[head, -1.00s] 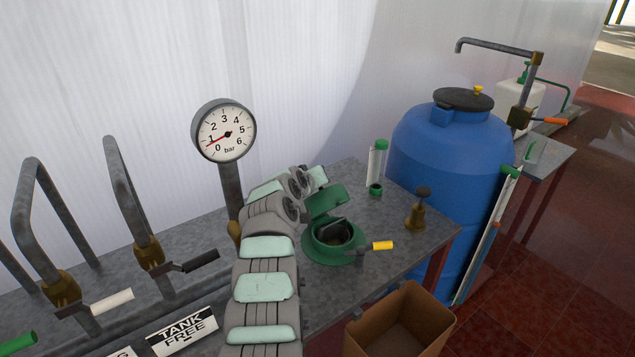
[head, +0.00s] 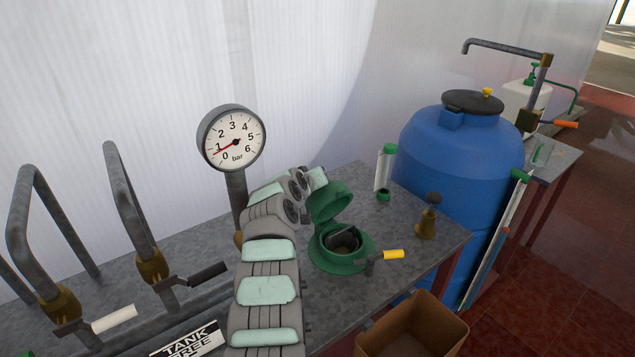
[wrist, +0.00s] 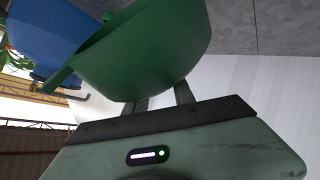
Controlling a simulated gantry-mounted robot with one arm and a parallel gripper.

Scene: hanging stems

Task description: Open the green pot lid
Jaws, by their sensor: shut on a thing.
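The green pot (head: 340,264) sits on the grey bench, with its dark round mouth showing. Its green lid (head: 330,199) stands raised on the far side of the mouth, tilted back and still joined to the pot. My gripper (wrist: 163,97) is shut on the lid, which fills the upper middle of the wrist view (wrist: 150,55). The fingers pass behind the lid there, so the contact itself is hidden. In the head view my arm comes up from below, left of the pot, and its end is partly hidden by the lid.
A brass fitting (head: 426,223) and a clear green-capped tube (head: 384,168) stand nearby. A pressure gauge (head: 231,138) rises left of my arm. A blue tank (head: 460,150) and brown box (head: 415,325) stand right.

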